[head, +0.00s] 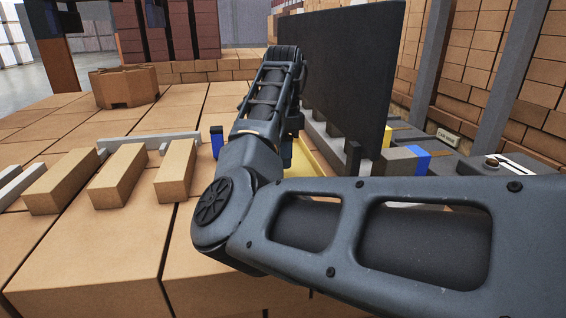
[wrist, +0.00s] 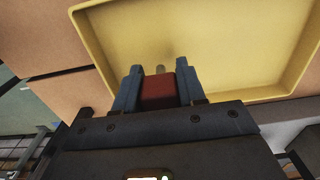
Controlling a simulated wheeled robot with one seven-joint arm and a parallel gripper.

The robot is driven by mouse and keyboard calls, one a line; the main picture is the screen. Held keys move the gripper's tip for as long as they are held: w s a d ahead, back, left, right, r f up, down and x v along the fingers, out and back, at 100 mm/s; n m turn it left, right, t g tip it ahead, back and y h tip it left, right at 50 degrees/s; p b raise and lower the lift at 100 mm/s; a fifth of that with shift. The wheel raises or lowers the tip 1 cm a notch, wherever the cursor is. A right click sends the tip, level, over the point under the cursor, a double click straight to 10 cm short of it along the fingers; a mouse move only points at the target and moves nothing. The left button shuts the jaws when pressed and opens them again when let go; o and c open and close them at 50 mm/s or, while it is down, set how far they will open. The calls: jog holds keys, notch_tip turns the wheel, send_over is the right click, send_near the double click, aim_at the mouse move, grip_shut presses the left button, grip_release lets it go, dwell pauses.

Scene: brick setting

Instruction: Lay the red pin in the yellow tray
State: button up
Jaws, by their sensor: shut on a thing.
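The red pin (wrist: 158,91) is between the two fingers of my gripper (wrist: 159,84) in the wrist view. Its narrow pale tip points toward the yellow tray. My gripper is shut on the pin. The yellow tray (wrist: 233,55) fills much of the wrist view beyond the fingertips, and its inside looks empty where it shows. Whether the pin touches the tray floor cannot be told.
A tall dark panel (head: 340,70) stands close to the right of my arm. Several tan blocks (head: 118,177) lie by a grey rail on the left. A brown octagonal pot (head: 123,87) stands farther back. Dark parts with a blue piece (head: 417,153) lie to the right.

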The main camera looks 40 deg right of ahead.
jog(key=shift+f, duration=1.35)
jog(key=shift+f, duration=0.1)
jog(key=o, duration=1.2)
jog(key=shift+c, duration=0.2)
notch_tip(320, 180, up, 12)
jog(key=shift+r, duration=0.15)
